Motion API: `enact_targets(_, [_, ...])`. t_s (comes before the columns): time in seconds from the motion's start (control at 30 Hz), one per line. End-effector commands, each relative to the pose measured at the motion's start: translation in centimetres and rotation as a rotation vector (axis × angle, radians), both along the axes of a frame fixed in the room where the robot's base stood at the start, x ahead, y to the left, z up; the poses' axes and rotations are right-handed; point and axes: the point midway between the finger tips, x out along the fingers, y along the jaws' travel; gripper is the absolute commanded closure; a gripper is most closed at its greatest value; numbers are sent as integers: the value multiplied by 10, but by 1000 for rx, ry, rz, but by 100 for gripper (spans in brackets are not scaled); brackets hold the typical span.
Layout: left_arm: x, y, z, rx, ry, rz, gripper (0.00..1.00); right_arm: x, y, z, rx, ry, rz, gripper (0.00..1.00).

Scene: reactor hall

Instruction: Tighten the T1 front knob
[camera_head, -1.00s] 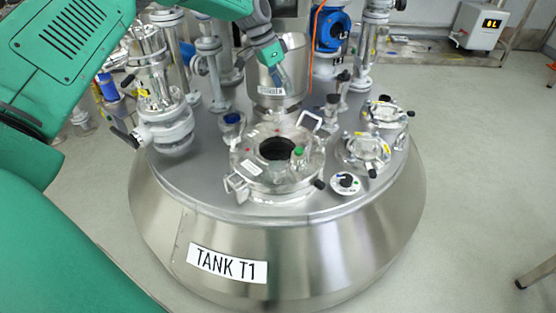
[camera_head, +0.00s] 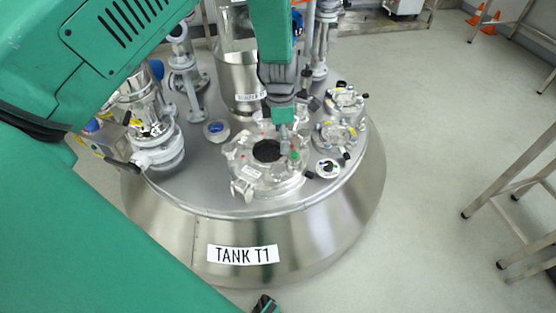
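The steel tank marked TANK T1 (camera_head: 300,240) stands in the middle of the head view. Its round hatch (camera_head: 248,172) has a dark opening, clamps around the rim and a small green knob (camera_head: 295,155). A small black knob (camera_head: 308,175) sits at the hatch's front right edge. No label shows which one is the T1 front knob. My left gripper (camera_head: 284,122) points down over the hatch's back right side, close to the green knob. Its fingers are too small to read, and contact cannot be told. My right gripper cannot be made out for certain.
A steel vessel (camera_head: 240,82) and valve pipework (camera_head: 155,140) rise behind and left. A steel table frame (camera_head: 510,185) stands at right. A small dark part (camera_head: 264,304) shows at the bottom edge.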

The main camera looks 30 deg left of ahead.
Motion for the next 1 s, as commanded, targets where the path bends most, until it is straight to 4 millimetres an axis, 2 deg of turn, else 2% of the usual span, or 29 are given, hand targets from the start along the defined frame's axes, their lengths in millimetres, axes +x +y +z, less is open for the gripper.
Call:
enact_targets(0.03, [-5,3,6,20,4,75,36,0,0,8,0,0,0,60])
enact_targets(0.1, [-9,6,8,35,4,156,36,0,0,10,0,0,0,60])
enact_targets(0.27, [-12,8,2,50,3,222,36,0,0,9,0,-1,0,60])
enact_targets(0.37, [-12,7,-12,49,5,221,36,0,0,5,0,-1,0,60])
enact_targets(0.8, [-12,9,-102,45,4,218,36,0,0,-15,0,0,0,60])
enact_targets(1.0, [-12,9,-125,45,3,217,36,0,0,-19,0,0,0,60])
